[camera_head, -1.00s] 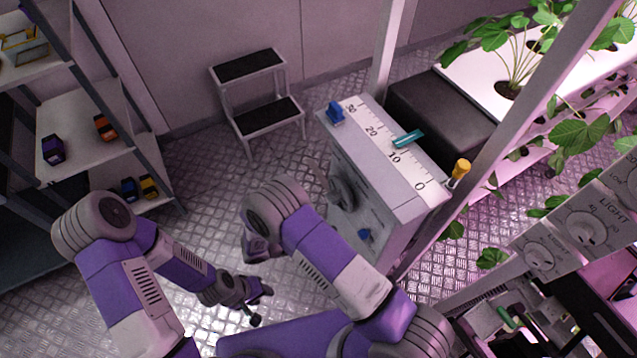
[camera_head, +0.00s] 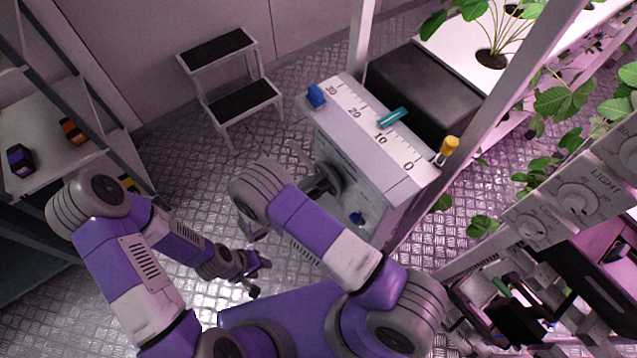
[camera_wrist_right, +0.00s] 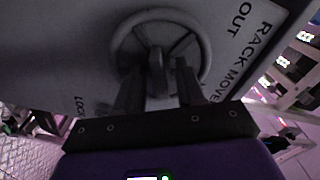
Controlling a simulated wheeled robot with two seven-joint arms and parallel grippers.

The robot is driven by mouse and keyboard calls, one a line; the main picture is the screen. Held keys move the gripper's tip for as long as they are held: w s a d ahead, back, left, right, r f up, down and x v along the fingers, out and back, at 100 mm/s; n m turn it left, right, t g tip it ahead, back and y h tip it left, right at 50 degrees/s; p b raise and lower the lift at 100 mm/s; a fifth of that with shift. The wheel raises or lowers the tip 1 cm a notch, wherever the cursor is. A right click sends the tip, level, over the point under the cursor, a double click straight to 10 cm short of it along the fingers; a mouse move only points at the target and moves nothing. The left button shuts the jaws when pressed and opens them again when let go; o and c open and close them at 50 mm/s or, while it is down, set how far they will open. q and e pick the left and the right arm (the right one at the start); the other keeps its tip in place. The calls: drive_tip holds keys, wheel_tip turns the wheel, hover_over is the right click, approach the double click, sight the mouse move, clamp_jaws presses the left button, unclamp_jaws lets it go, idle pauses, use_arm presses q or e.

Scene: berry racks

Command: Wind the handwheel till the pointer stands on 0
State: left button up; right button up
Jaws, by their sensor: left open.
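The grey box has a white scale (camera_head: 395,152) on top, marked 0 to 30. The teal pointer (camera_head: 393,117) stands between 10 and 20. The dark handwheel (camera_head: 328,177) is on the box's side face, partly hidden by my right arm; it also shows in the right wrist view (camera_wrist_right: 205,48). My right gripper (camera_wrist_right: 158,68) is at the wheel, its two fingers apart on either side of a dark part near the hub. Whether they grip it is unclear. My left gripper (camera_head: 250,272) is open and empty, low over the floor, away from the wheel.
A blue knob (camera_head: 356,218) is below the wheel. A step stool (camera_head: 240,100) stands behind; shelves are left, a plant rack right. Patterned metal floor lies between.

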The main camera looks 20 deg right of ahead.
clamp_jaws()
drive_tip(key=shift+m, duration=0.3)
